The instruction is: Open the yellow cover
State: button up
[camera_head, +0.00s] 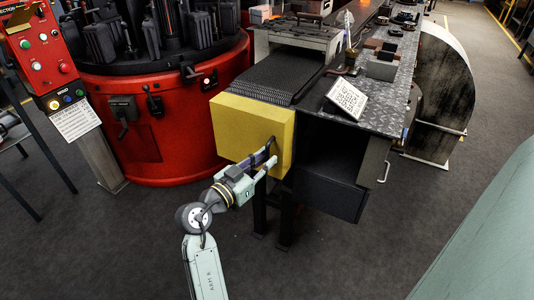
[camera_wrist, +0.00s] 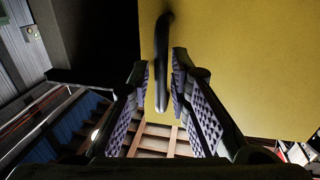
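The yellow cover (camera_head: 235,125) is a box-shaped panel below the end of the dark conveyor, beside the red machine. Its flat face fills the upper right of the wrist view (camera_wrist: 240,65). A dark bar handle (camera_wrist: 165,60) stands out from that face. My gripper (camera_head: 268,155) is at the cover's lower right part. In the wrist view its two padded fingers (camera_wrist: 162,100) are apart, one on each side of the handle. A gap shows left of the handle; the right finger is close to it, and I cannot tell whether they touch.
The red round machine (camera_head: 165,120) stands left of the cover, with a red control panel (camera_head: 40,50). Right of the cover is a dark recess with a black box (camera_head: 328,190) under the metal worktop (camera_head: 385,95). The floor (camera_head: 320,260) in front is clear.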

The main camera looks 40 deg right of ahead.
jog(key=shift+w+d, duration=0.2)
jog(key=shift+d, duration=0.55)
jog(key=shift+c, duration=0.4)
grip_shut()
